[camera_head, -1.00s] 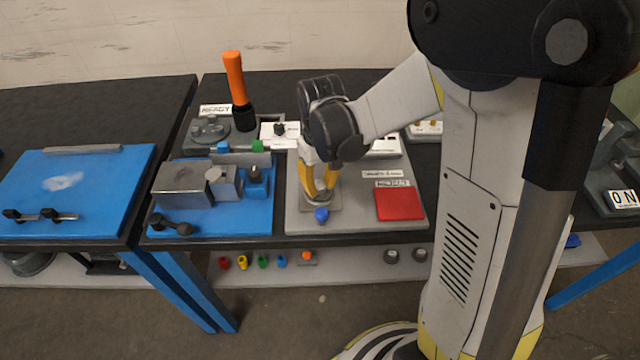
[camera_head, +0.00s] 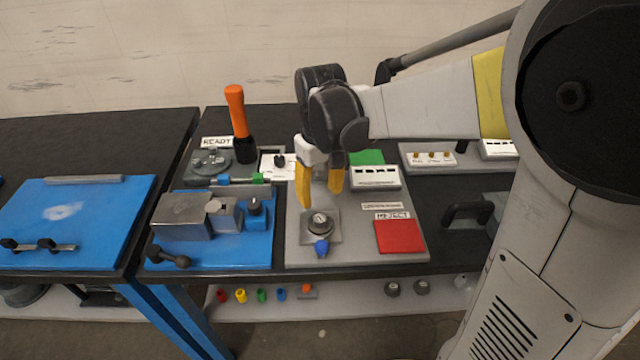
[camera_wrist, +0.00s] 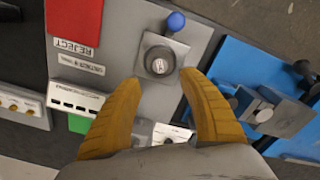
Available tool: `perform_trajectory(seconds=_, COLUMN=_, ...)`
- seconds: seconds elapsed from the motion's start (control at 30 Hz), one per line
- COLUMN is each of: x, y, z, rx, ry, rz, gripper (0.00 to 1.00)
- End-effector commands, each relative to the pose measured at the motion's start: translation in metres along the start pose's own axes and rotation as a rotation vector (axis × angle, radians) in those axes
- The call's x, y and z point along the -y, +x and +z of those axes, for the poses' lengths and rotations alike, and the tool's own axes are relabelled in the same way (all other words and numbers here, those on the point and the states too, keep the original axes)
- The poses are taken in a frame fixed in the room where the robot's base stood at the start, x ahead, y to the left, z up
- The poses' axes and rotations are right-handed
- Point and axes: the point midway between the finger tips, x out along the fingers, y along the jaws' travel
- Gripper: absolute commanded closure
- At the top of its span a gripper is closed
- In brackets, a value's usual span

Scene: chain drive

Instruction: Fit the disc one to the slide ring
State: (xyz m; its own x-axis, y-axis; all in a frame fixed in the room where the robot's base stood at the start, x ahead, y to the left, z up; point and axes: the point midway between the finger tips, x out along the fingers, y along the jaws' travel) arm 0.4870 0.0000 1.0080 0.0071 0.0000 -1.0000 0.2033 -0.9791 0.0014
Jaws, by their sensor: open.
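A dark round piece with a light centre (camera_head: 320,222) sits on a square plate (camera_head: 334,238) on the grey board, with a blue knob (camera_head: 321,248) at its front. The round piece also shows in the wrist view (camera_wrist: 160,62). My gripper (camera_head: 321,197) is open and empty, its yellow fingers apart, above and behind the round piece. In the wrist view the fingertips (camera_wrist: 160,82) flank the space just below it. No label tells which part is disc one or the slide ring. A grey disc-like part (camera_head: 210,163) lies on the fixture at the back left.
A red reject pad (camera_head: 400,236) lies right of the plate, and a green pad (camera_head: 366,157) behind. A blue fixture with a metal block (camera_head: 183,215) stands left. An orange-handled tool (camera_head: 237,110) stands upright at the back. Several coloured parts sit on the lower shelf.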

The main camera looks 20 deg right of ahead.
Motion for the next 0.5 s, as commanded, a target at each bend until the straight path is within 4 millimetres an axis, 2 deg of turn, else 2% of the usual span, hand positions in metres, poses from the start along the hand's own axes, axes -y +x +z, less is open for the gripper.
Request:
perform_trajectory(seconds=0.1, x=0.0, y=-0.018, z=0.0, rx=0.0, ry=0.0, rz=0.0, gripper=0.51)
perform_trajectory(seconds=0.2, x=0.0, y=-0.027, z=0.0, rx=0.0, ry=0.0, rz=0.0, gripper=0.51)
perform_trajectory(seconds=0.5, x=0.0, y=-0.031, z=0.0, rx=0.0, ry=0.0, rz=0.0, gripper=0.51)
